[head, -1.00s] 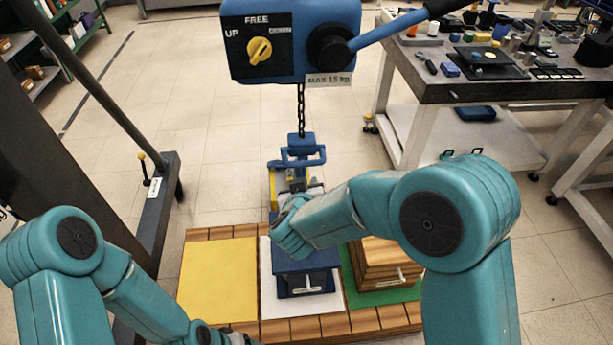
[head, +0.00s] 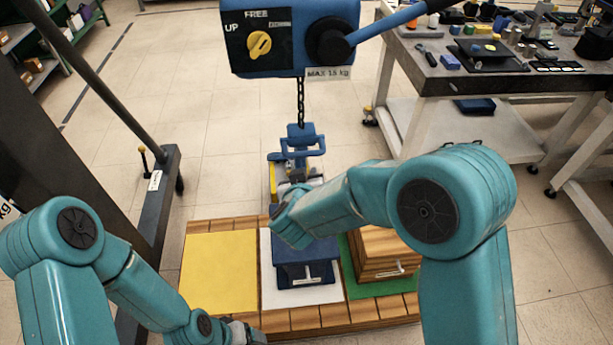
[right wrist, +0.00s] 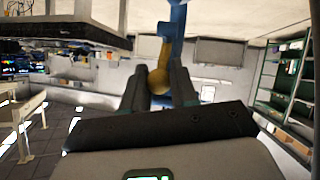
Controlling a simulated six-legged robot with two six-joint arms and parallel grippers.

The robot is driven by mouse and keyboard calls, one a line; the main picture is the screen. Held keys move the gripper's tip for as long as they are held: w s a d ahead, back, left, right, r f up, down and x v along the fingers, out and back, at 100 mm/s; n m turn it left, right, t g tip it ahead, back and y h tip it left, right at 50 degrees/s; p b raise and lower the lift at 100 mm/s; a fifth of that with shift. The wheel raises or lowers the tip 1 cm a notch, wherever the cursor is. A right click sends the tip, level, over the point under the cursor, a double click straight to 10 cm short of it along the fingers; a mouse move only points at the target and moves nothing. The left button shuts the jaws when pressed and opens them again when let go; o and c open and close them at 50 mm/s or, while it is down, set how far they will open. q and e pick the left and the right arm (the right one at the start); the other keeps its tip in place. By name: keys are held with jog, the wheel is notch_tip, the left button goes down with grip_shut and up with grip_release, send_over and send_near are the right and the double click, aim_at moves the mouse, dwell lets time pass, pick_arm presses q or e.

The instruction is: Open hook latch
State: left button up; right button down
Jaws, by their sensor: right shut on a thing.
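The blue hook block (head: 300,142) hangs on a chain (head: 301,100) from the blue hoist. Below it are blue and yellow metal parts of the hook, partly hidden by my right arm. My right gripper (head: 284,194) is at these parts, above the blue box. In the right wrist view its fingers (right wrist: 158,92) are shut on a yellow ball-shaped knob (right wrist: 158,80), on a yellow lever (right wrist: 164,52) below a blue part. I cannot tell whether the latch is open. My left gripper (head: 248,334) is low at the bottom edge, apart from the hook, its fingertips unclear.
The hoist (head: 290,38) with its yellow switch (head: 259,44) hangs at top centre. On a wooden pallet (head: 290,321) are a yellow pad (head: 220,272), a blue box (head: 304,268) and a wooden crate (head: 385,252).

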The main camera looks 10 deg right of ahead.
jog(key=shift+w+r, duration=0.15)
jog(key=shift+r, duration=0.15)
dwell(0.4)
jog(key=c, duration=0.9)
grip_release()
jog(key=shift+c, duration=0.2)
jog(key=shift+f, duration=0.2)
jog(key=v, duration=1.6)
jog(key=shift+p, duration=0.3)
jog(key=shift+d, duration=0.1)
